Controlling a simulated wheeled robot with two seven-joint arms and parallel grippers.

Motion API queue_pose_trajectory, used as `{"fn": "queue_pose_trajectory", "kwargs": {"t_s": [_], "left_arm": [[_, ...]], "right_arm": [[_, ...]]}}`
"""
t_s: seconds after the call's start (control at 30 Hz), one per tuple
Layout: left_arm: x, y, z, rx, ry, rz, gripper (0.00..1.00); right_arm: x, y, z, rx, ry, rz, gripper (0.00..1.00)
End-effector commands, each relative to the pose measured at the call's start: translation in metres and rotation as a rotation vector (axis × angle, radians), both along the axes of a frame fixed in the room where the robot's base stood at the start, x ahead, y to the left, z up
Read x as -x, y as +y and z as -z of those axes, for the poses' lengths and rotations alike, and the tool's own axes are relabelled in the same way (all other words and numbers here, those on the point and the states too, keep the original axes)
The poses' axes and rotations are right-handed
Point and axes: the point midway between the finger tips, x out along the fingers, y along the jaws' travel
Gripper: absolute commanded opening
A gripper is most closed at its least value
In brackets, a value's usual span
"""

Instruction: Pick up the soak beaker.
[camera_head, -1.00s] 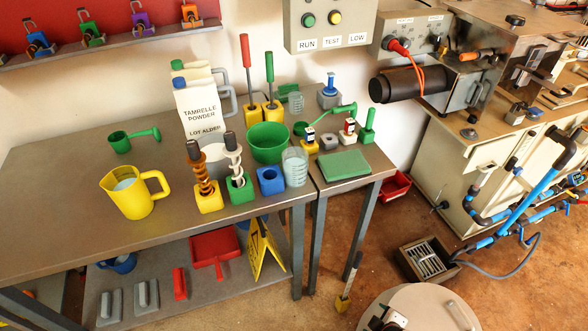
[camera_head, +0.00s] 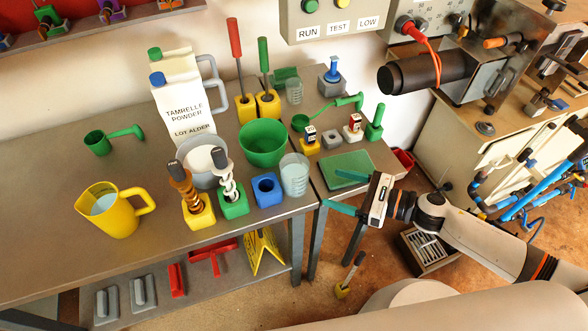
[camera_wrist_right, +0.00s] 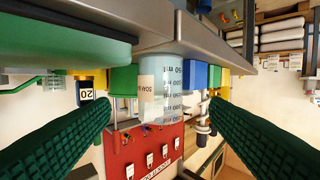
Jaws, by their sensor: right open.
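The soak beaker (camera_head: 294,174) is a clear graduated beaker upright near the front right corner of the left table, beside a blue block. It also shows in the right wrist view (camera_wrist_right: 165,75), with a tan label and volume marks, between my fingers in the picture. My right gripper (camera_head: 329,190) is open and empty, its green fingers (camera_wrist_right: 160,108) spread toward the beaker from its right. A gap remains between fingers and beaker in the head view. My left gripper is not in view.
The blue block (camera_head: 267,189), green bowl (camera_head: 263,144) and green block with a white coiled tool (camera_head: 232,203) stand close to the beaker. A green pad (camera_head: 347,170) lies on the small right table near my fingers. A second clear beaker (camera_head: 294,91) stands farther back.

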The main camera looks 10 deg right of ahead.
Motion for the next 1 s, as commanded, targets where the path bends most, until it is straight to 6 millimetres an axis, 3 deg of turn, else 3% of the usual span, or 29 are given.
{"fn": "queue_pose_trajectory", "kwargs": {"t_s": [0.13, 0.27, 0.7, 1.0], "left_arm": [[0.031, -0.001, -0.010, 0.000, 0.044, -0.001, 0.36], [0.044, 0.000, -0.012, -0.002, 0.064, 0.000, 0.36], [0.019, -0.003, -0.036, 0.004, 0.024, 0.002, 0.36], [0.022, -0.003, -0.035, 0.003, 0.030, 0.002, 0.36]], "right_arm": [[-0.015, 0.020, -0.001, -0.003, 0.000, 0.003, 0.71], [-0.021, 0.030, 0.003, -0.002, 0.001, 0.003, 0.71], [-0.046, 0.073, 0.015, -0.004, 0.002, 0.005, 0.71], [-0.048, 0.075, 0.018, -0.002, 0.003, 0.005, 0.69]]}}
